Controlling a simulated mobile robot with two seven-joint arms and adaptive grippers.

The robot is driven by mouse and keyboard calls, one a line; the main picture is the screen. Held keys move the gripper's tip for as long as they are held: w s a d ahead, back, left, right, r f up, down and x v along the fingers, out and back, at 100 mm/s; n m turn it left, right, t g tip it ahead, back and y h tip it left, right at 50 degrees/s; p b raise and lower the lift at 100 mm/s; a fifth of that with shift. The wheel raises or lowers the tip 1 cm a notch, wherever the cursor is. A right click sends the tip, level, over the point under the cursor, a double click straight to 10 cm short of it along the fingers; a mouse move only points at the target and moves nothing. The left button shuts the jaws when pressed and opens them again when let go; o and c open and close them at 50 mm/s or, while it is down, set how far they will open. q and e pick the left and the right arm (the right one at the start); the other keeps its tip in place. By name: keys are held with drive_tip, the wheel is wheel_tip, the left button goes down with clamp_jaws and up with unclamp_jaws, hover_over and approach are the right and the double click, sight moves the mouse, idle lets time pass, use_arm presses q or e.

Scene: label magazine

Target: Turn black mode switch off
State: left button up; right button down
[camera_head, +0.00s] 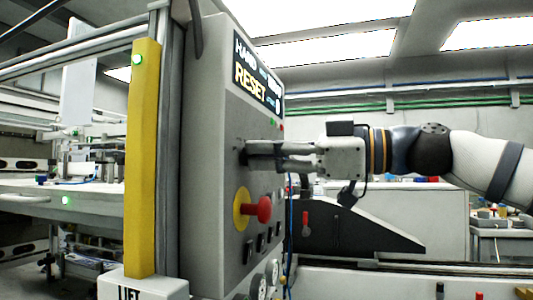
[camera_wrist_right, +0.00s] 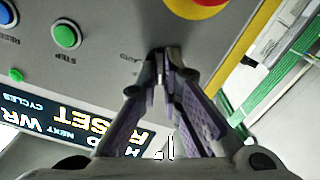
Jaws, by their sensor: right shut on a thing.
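The black mode switch (camera_wrist_right: 159,54) sits on the front of the grey control panel (camera_head: 212,160). My right gripper (camera_head: 250,154) reaches in from the right and has its fingertips at the panel face. In the right wrist view, its two fingers (camera_wrist_right: 160,66) come together on the small dark switch. The fingers hide most of the switch, so its exact turn is hard to tell. My left gripper is in neither view.
Below my right gripper, a red emergency stop button (camera_head: 264,209) on a yellow disc juts out of the panel. A green button (camera_wrist_right: 66,36) and a lit display (camera_head: 256,77) are nearby. A yellow post (camera_head: 142,170) stands left of the panel.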

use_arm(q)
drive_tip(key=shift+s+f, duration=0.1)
use_arm(e)
drive_tip(key=shift+w+f+n+b, duration=0.1)
drive_tip(key=shift+f+n+b, duration=0.1)
drive_tip(key=shift+n+b, duration=0.5)
drive_tip(key=shift+n, duration=1)
drive_tip(key=n+b, duration=0.1)
drive_tip(key=n, duration=0.2)
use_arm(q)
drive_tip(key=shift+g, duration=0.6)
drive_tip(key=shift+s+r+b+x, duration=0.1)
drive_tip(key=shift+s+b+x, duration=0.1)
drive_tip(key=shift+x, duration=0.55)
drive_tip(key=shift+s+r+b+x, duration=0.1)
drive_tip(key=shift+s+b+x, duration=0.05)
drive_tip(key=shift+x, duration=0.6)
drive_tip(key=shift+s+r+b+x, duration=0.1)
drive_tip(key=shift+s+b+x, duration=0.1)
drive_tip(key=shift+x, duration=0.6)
use_arm(e)
drive_tip(key=shift+s+r+n, duration=0.1)
drive_tip(key=shift+s+n, duration=0.1)
drive_tip(key=shift+n, duration=1)
drive_tip(key=c, duration=1.8)
unclamp_jaws()
drive_tip(key=shift+o, duration=0.2)
